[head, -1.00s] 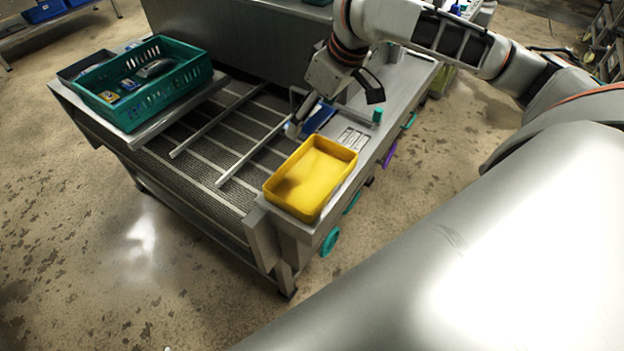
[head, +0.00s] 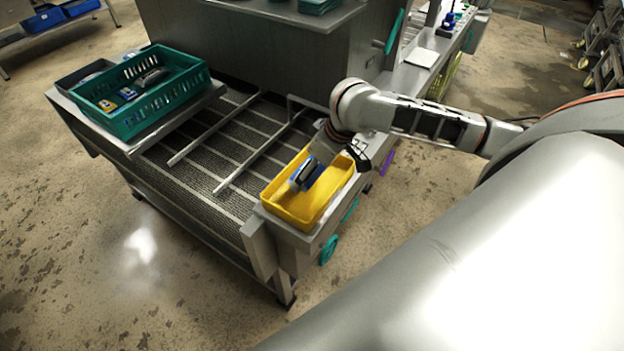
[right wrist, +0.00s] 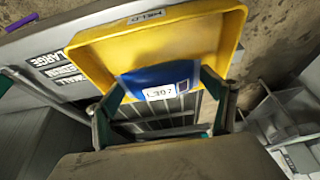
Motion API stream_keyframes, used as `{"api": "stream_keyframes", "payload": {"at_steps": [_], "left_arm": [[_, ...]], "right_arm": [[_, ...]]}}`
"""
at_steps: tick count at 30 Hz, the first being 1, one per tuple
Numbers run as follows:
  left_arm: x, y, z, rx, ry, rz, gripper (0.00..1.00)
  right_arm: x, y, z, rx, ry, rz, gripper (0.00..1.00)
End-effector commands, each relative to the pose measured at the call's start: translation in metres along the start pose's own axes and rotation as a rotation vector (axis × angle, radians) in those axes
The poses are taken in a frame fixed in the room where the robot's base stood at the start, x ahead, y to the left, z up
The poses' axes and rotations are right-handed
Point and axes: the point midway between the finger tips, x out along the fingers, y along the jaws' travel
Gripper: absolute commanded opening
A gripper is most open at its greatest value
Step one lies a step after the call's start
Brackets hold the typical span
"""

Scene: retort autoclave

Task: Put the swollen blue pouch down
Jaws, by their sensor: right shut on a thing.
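The blue pouch (head: 303,176) is held over the yellow tray (head: 284,207) in the head view. In the right wrist view the pouch (right wrist: 160,78) lies between the fingers, with a white label reading about "L 307". Whether it is swollen is hard to tell. My right gripper (right wrist: 160,92) is shut on the pouch, a finger at each side. In the head view the gripper (head: 310,170) is partly hidden by its wrist. The yellow tray (right wrist: 95,55) fills the top of the wrist view. Whether the pouch touches the tray floor is unclear. My left gripper is out of view.
A green crate (head: 140,122) with several items stands at the far left end of the mesh conveyor (head: 190,175). Rails (head: 258,154) run across the mesh. Size words (right wrist: 55,68) are printed on the steel beside the tray. A tall steel housing stands behind.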

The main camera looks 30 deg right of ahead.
Motion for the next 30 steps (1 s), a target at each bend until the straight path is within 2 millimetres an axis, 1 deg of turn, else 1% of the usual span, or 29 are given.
{"api": "stream_keyframes", "payload": {"at_steps": [6, 9, 22, 23, 24, 25, 30], "left_arm": [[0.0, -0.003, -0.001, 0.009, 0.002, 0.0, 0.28], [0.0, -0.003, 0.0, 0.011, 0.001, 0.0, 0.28], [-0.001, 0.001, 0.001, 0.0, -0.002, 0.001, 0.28], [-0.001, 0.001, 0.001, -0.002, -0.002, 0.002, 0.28], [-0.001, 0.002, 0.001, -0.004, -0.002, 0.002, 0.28], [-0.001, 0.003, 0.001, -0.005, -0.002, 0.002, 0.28], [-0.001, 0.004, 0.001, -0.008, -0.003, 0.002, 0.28]], "right_arm": [[0.028, -0.001, 0.012, 0.002, -0.003, -0.003, 0.6], [0.036, -0.001, 0.016, 0.002, -0.002, -0.002, 0.6], [0.042, 0.0, 0.018, 0.0, -0.001, 0.0, 0.6], [0.042, 0.0, 0.018, 0.0, -0.001, 0.0, 0.88], [0.042, 0.0, 0.018, 0.0, -0.001, 0.0, 0.98], [0.042, 0.0, 0.018, 0.0, -0.001, 0.0, 1.0], [0.041, 0.0, 0.018, 0.0, -0.001, -0.001, 1.0]]}}
